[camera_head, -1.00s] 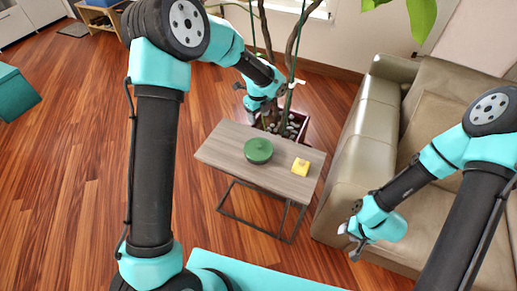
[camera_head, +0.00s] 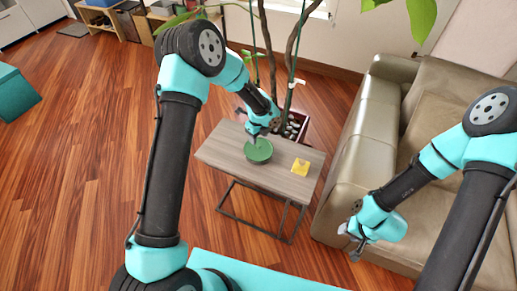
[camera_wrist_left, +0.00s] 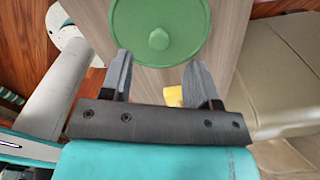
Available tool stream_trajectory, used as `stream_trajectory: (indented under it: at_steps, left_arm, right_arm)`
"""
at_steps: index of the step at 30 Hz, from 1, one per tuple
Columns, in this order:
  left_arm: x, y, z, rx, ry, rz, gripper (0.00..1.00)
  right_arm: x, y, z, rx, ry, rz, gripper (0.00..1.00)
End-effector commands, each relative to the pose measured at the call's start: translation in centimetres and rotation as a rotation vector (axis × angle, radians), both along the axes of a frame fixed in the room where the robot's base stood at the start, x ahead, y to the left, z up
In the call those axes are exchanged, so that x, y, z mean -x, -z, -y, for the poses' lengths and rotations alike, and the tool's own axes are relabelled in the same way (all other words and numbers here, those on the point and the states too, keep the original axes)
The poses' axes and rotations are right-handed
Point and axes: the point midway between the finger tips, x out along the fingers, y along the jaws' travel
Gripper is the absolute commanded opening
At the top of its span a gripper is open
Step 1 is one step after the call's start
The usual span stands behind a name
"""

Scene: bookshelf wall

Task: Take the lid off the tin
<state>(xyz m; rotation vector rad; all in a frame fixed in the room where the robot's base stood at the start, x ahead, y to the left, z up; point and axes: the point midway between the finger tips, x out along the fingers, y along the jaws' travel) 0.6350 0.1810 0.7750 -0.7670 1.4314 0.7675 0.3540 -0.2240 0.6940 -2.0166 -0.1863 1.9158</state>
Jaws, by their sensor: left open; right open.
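The green round tin with its lid on (camera_head: 258,153) stands on the small wooden table. In the left wrist view the lid (camera_wrist_left: 185,25) fills the top middle, with a round knob at its centre. My left gripper (camera_head: 255,141) is just above the tin, at its back edge in the head view. In the left wrist view its fingers (camera_wrist_left: 158,75) are spread and empty, and the knob lies ahead between them. My right gripper (camera_head: 352,240) is open and empty, away from the table at the right front, beside the sofa.
The wooden table (camera_head: 225,148) has a yellow block (camera_head: 300,167) right of the tin. A potted plant (camera_head: 297,127) stands behind the table. A beige sofa (camera_head: 365,125) is close on the right. The table's left end is bare.

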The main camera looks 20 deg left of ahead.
Motion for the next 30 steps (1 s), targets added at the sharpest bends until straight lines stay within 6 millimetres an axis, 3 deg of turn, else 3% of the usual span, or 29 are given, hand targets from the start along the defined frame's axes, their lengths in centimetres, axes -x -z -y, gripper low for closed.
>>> stream_trajectory:
  at_steps: [11, 22, 30]
  left_arm:
    - [0.0, 0.3, 0.0, 0.0, -0.001, 0.0, 0.55]
    - [0.2, 4.7, 0.1, 0.0, -0.001, -0.001, 0.55]
    - [0.2, 5.3, 0.2, 0.0, 0.0, 0.0, 0.55]
  right_arm:
    - [0.0, 0.0, 0.0, 0.0, 0.0, 0.0, 0.43]
    - [0.0, 0.0, 0.0, 0.0, 0.0, 0.0, 0.43]
    - [0.0, 0.0, 0.0, 0.0, 0.0, 0.0, 0.43]
